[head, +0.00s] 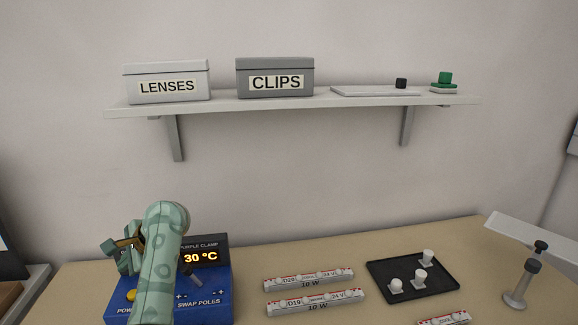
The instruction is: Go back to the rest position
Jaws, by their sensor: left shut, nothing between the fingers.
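My left arm, pale green with darker patches, rises from the bottom left of the head view. My left gripper (122,250) is at its upper left side, shut and empty, in front of the wall and apart from the shelf. Behind the arm stands a blue device (208,299) with a lit display (200,258) reading 30 °C and a yellow button (131,296). The arm hides the device's middle. My right gripper is not in view.
Two labelled light bars (308,279) (315,302) lie mid-table; another (446,319) is cut off below. A black tray (432,284) holds white pegs. A grey post (522,285) stands right. Above, a shelf (220,105) carries a LENSES box (165,70) and a CLIPS box (274,64).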

